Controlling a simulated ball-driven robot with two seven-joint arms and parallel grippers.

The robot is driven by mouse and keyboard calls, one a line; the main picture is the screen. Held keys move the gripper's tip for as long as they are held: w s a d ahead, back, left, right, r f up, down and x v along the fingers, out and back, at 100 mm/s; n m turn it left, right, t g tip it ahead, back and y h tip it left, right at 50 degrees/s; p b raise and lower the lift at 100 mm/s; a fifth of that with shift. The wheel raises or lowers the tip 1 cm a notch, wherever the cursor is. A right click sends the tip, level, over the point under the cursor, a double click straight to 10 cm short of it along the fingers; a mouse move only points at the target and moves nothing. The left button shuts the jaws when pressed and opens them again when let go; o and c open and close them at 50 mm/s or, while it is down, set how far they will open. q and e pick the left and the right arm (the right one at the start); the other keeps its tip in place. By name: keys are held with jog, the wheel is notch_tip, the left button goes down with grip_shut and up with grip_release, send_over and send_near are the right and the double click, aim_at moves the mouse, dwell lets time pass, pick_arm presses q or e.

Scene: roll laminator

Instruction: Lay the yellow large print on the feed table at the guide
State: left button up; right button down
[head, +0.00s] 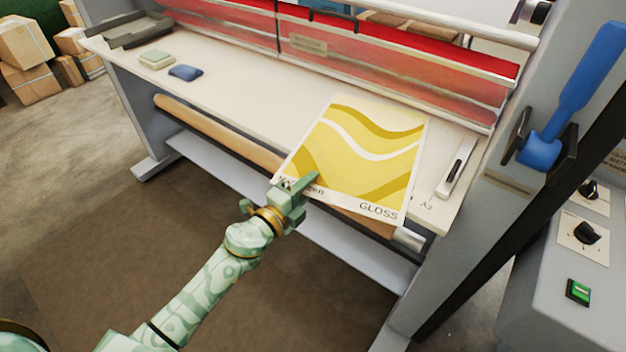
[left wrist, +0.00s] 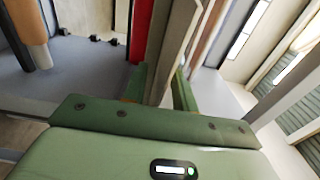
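The yellow print (head: 355,150), with wavy bands and a white lower margin reading "GLOSS", lies over the right part of the cream feed table (head: 235,88). Its near end reaches out past the table's front edge. The pale guide (head: 455,167) is on the table to the right of the print, with a gap between them. My left gripper (head: 298,188) is at the print's near left corner and hides part of it. In the left wrist view its fingers (left wrist: 162,92) stand apart on either side of a pale edge. My right gripper is not in view.
A green pad (head: 157,59) and a blue pad (head: 186,72) lie at the table's left, near a grey tray (head: 128,33). Red covers and rollers (head: 400,65) run behind the table. A brown roll (head: 215,130) is below its front edge. The table's middle left is clear.

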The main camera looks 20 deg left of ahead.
pick_arm(q)
jog(key=shift+x, duration=0.95)
grip_shut()
